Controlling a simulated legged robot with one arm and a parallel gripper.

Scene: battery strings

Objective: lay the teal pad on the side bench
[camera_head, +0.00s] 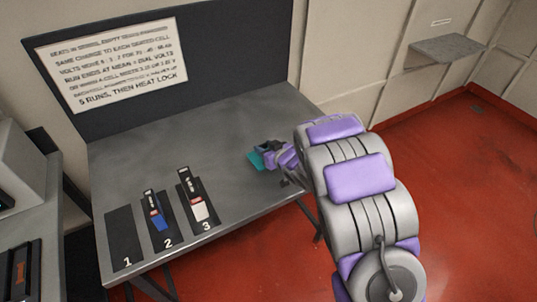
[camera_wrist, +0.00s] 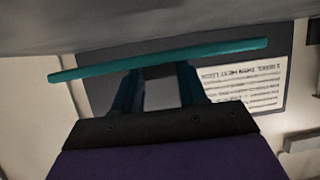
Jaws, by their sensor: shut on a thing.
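The teal pad (camera_head: 255,160) shows small at the right part of the grey bench top (camera_head: 225,125) in the head view. In the wrist view the pad (camera_wrist: 220,50) is a thin teal slab seen nearly edge-on, slightly tilted. My gripper (camera_head: 267,153) is shut on the pad; its fingers (camera_wrist: 160,80) meet the pad's side in the wrist view. The pad is close to the bench top; I cannot tell whether it touches. Which surface is the side bench is not labelled; another grey surface (camera_head: 52,210) stands at the far left.
Slots marked 1, 2 and 3 lie at the bench's front left. Slot 1 (camera_head: 124,234) is empty; a blue cell (camera_head: 157,219) and a white-and-red cell (camera_head: 199,209) stand in 2 and 3. A sign (camera_head: 112,62) is behind. A wall shelf (camera_head: 447,49) and open red floor (camera_head: 470,190) are right.

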